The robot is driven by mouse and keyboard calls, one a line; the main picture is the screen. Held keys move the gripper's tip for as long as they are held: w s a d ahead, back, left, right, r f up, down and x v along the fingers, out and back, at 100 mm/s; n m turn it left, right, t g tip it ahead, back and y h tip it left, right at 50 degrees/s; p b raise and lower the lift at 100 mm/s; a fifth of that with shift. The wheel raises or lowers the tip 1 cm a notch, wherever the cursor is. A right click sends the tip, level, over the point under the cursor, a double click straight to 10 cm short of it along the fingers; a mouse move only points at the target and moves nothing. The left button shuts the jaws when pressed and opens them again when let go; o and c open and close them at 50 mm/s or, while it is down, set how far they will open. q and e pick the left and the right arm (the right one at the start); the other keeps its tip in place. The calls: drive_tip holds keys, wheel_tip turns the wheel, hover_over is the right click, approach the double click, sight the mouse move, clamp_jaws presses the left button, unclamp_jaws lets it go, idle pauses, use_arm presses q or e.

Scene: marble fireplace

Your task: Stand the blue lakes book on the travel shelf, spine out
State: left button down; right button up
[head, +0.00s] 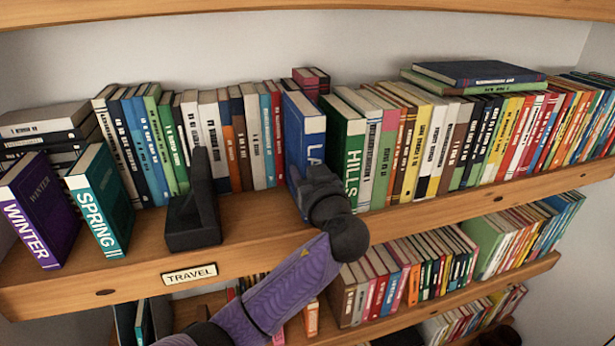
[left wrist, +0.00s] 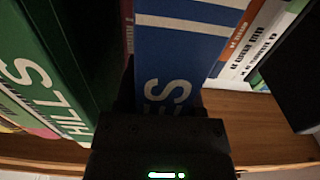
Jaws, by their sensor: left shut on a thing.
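The blue lakes book (head: 304,128) stands upright on the upper shelf, its blue spine facing out and its lower lettering hidden by my gripper. My left gripper (head: 312,182) is shut on it near the bottom of the spine. In the left wrist view the blue book (left wrist: 180,60) rises straight out of the gripper (left wrist: 165,115). The travel shelf (head: 240,245) carries a TRAVEL label (head: 190,275) on its front edge. My right gripper is not in view.
The green HILLS book (head: 343,150) stands just right of the blue book. A black bookend (head: 195,205) stands to the left, with bare shelf between. The purple WINTER (head: 40,210) and teal SPRING (head: 100,200) books stand further left. A row of books lines the back.

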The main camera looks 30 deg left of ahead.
use_arm(q)
drive_tip(key=shift+w+a+f, duration=0.15)
drive_tip(key=shift+a+f, duration=0.05)
drive_tip(key=shift+f, duration=0.3)
drive_tip(key=shift+f, duration=0.15)
drive_tip(key=shift+c, duration=1)
unclamp_jaws()
